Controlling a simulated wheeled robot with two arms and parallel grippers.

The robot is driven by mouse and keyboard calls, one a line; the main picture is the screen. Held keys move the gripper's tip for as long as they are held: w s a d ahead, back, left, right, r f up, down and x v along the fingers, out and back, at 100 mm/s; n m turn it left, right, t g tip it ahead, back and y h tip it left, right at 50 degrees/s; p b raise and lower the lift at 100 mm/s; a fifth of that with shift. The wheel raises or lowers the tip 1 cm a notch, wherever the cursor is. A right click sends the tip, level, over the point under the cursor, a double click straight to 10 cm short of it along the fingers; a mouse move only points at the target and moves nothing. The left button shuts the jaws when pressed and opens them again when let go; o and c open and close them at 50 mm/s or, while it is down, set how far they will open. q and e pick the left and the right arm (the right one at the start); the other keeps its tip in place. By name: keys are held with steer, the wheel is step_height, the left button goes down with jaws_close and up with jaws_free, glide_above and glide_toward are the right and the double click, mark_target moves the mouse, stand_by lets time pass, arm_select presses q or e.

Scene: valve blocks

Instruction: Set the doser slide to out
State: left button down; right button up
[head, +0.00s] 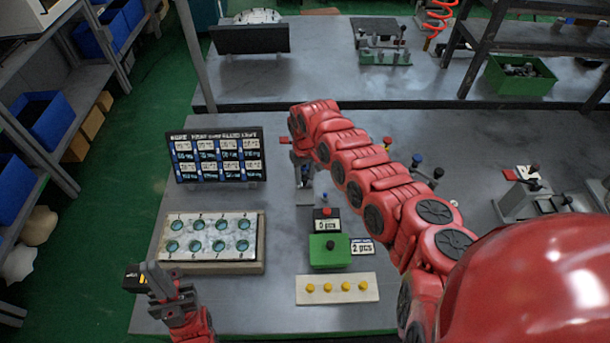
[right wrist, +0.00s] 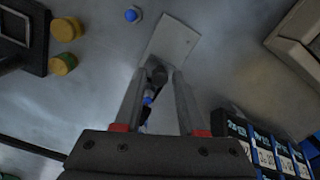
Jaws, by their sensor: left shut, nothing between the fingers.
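My right gripper (head: 303,168) points down over a small pale plate (head: 304,197) behind the green box. In the right wrist view its open fingers (right wrist: 159,82) are on either side of a dark knob-like part (right wrist: 156,74) with some blue below it, by the pale plate (right wrist: 172,38). Whether the fingers touch it I cannot tell. A green box (head: 320,260) with a dark knob stands in front, beside signs reading 0 pcs (head: 326,225) and 2 pcs (head: 362,247). No label shows which is the doser slide. My left gripper (head: 150,274) is shut and empty at the table's front left.
A label board (head: 216,155) stands left of my right gripper and shows in the right wrist view (right wrist: 262,148). A tray with round wells (head: 212,267) and a plate with yellow buttons (head: 337,299) are in front.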

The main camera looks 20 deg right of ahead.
jaws_close()
stand_by(1.1)
